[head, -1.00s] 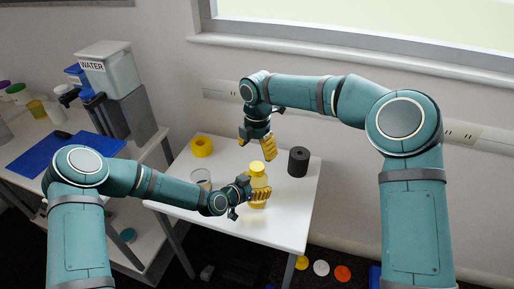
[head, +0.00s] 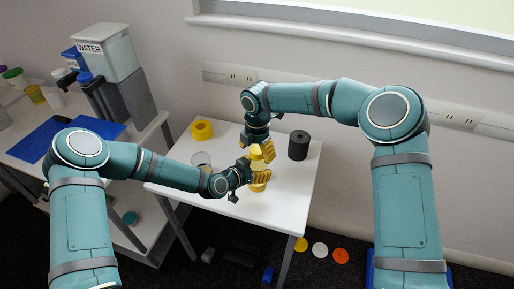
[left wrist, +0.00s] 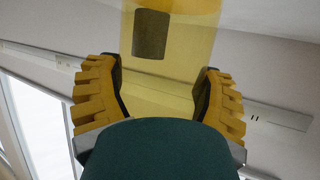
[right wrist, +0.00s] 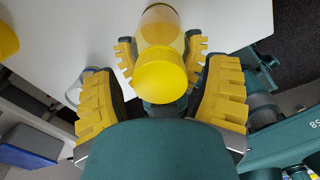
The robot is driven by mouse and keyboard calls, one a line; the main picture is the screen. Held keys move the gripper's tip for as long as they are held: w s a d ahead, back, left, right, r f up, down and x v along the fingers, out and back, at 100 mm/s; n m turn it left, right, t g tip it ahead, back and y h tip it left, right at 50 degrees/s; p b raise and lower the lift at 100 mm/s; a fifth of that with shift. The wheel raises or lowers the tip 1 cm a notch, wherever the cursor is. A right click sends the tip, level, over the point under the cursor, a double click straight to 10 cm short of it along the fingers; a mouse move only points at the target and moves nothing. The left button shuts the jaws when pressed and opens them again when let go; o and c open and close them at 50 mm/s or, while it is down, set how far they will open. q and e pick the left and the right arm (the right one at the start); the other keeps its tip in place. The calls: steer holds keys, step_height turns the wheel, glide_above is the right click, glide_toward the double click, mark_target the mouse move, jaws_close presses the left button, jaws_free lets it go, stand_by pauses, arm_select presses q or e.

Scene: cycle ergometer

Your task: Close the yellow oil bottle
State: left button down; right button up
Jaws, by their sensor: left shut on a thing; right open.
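My right gripper (head: 260,152) points down over the bottle from behind. In the right wrist view its open fingers (right wrist: 163,95) lie on both sides of the cap, with gaps. The fingers hide part of the bottle in the head view.
On the table are a yellow ring-shaped roll (head: 202,130), a clear cup (head: 201,160) close to my left forearm, and a dark cylinder (head: 298,145) at the right. A side table at left holds a water dispenser (head: 108,55) and a blue mat (head: 80,138). The front right tabletop is clear.

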steer(key=c, duration=1.3)
steer(key=m, duration=0.9)
steer(key=shift+m, duration=0.4)
steer(key=o, duration=1.3)
steer(key=shift+c, duration=0.2)
